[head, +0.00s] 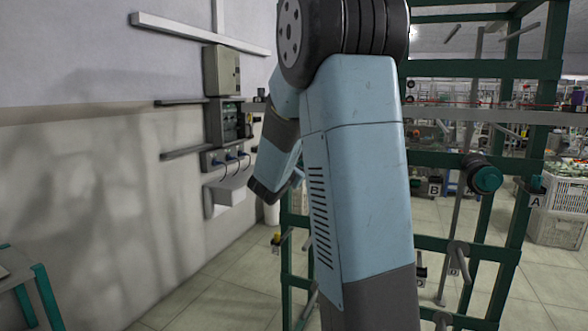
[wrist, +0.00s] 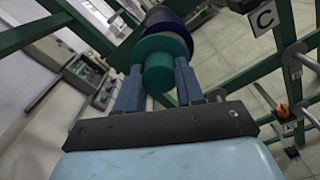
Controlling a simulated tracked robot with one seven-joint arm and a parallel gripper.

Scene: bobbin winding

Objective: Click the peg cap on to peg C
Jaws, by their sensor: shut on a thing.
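In the wrist view, my gripper (wrist: 160,75) is shut on the teal peg cap (wrist: 158,72), with a blue finger on each side of its round knob. The cap's wider teal disc lies just beyond the fingertips. Directly behind it is a dark purple-blue bobbin (wrist: 178,26), lined up with the cap. I cannot tell whether cap and bobbin touch. The label C (wrist: 264,18) hangs on the green frame to the right of the bobbin. Peg C itself is hidden behind cap and bobbin.
The green rack (head: 480,70) stands at the right with grey pegs and labels A (head: 536,202) and B (head: 433,190). Another teal cap (head: 485,180) sits on a rack peg there. A grey control box (head: 222,70) is on the left wall. Tiled floor between wall and rack is clear.

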